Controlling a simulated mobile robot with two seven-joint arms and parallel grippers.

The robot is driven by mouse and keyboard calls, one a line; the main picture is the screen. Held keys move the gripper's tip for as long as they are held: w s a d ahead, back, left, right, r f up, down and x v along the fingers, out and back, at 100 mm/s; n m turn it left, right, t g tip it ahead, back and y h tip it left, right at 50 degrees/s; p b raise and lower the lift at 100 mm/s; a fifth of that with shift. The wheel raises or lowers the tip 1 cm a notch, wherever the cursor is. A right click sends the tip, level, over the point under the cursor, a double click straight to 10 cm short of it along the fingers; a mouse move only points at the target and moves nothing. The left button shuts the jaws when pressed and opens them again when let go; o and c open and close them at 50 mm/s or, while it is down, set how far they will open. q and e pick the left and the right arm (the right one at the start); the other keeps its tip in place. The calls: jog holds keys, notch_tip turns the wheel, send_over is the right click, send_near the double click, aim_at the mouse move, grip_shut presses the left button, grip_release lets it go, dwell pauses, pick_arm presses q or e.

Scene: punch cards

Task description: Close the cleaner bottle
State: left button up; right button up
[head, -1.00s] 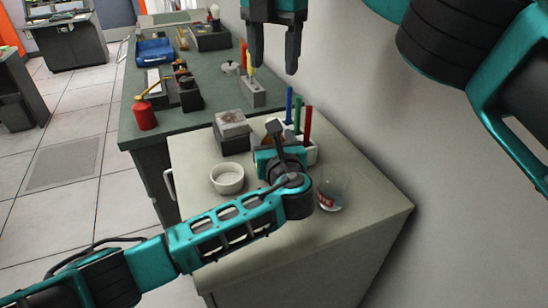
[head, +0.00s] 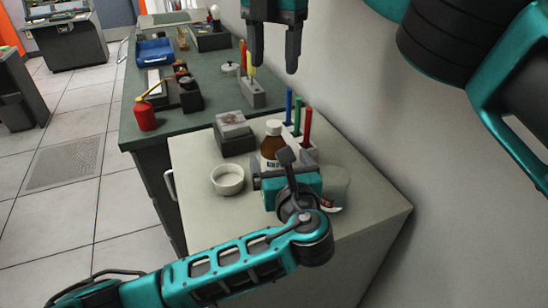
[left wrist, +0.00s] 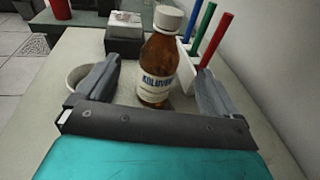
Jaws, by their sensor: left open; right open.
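The cleaner bottle (head: 271,150) is brown with a pale printed label and stands upright on the pale cabinet top. It also shows in the left wrist view (left wrist: 158,62). A white cap (left wrist: 168,18) sits on its neck; I cannot tell how tight it is. My left gripper (head: 283,168) is open in front of the bottle. In the left wrist view its fingers (left wrist: 158,72) show on either side of the bottle, apart from it. My left gripper hides the bottle's lower part in the head view. My right gripper (head: 275,62) is open and empty, high above, pointing down.
A white bowl (head: 227,180) stands left of the bottle and a dark block with a pale top (head: 233,135) behind left. A white rack with blue, green and red sticks (head: 307,128) is close on the right. A clear beaker (head: 335,186) is partly hidden by my left arm. The wall is right.

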pick_arm(q)
jog(key=shift+v, duration=2.2)
